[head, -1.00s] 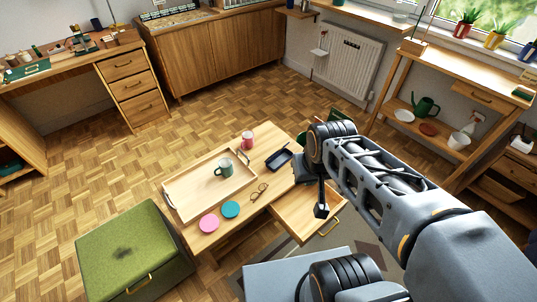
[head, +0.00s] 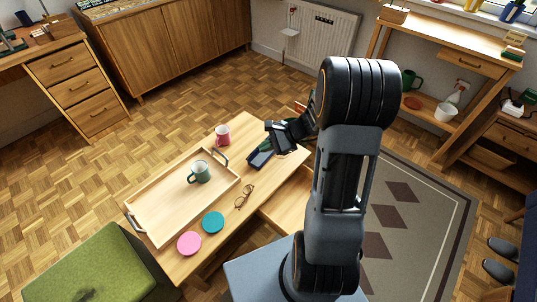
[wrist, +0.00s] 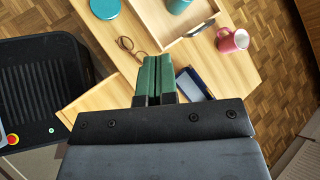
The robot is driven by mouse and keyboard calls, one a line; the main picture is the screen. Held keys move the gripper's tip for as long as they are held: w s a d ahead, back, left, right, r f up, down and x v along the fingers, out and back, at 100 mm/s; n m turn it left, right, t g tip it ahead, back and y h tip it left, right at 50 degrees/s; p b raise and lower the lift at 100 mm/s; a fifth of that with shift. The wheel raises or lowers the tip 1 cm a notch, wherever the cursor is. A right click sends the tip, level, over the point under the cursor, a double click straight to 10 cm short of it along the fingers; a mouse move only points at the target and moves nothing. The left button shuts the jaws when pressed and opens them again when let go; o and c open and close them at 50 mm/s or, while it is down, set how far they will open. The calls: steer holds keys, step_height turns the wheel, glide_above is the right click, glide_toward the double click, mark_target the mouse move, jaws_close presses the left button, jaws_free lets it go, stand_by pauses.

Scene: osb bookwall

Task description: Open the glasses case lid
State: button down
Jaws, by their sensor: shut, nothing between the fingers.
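A dark blue, flat rectangular case (head: 259,158) lies near the far right end of the low wooden table (head: 236,220). In the wrist view, the case (wrist: 193,84) shows a dark rim around a lighter blue-grey face, and its left part is hidden behind my fingers. I cannot tell how its lid stands. My gripper (head: 265,146) is over the case; its green fingers (wrist: 158,62) are pressed together with nothing between them. I cannot tell whether they touch the case. Folded glasses (head: 244,196) lie on the table, apart from the case.
A wooden tray (head: 134,221) holds a green mug (head: 199,172). A pink mug (head: 222,135) stands behind the case. Teal (head: 213,222) and pink (head: 189,243) discs lie on the table's front part. A table drawer (head: 286,208) is pulled out near my arm. A green ottoman (head: 85,262) stands left.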

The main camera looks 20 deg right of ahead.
steer(key=w+d+f+m+t+h+b, duration=0.1)
steer(key=w+d+f+m+t+b, duration=0.25)
steer(key=d+f+m, duration=0.45)
steer(key=w+d+f+m+t+h+b, duration=0.15)
steer(key=d+f+m+t, duration=0.4)
steer(key=f, duration=0.55)
steer(key=shift+g, duration=0.4)
steer(key=b+x, duration=0.2)
steer(key=x, duration=0.7)
steer(key=shift+w+d+b, duration=0.1)
steer(key=shift+w+b, duration=0.25)
steer(key=shift+b, duration=0.05)
steer(key=shift+w+a+r, duration=0.4)
steer(key=shift+w+r, duration=0.15)
steer(key=shift+w, duration=0.15)
steer(key=shift+w+a+r, duration=0.4)
steer(key=shift+w+r, duration=0.2)
steer(key=shift+w, duration=0.1)
steer(key=shift+d+r, duration=0.1)
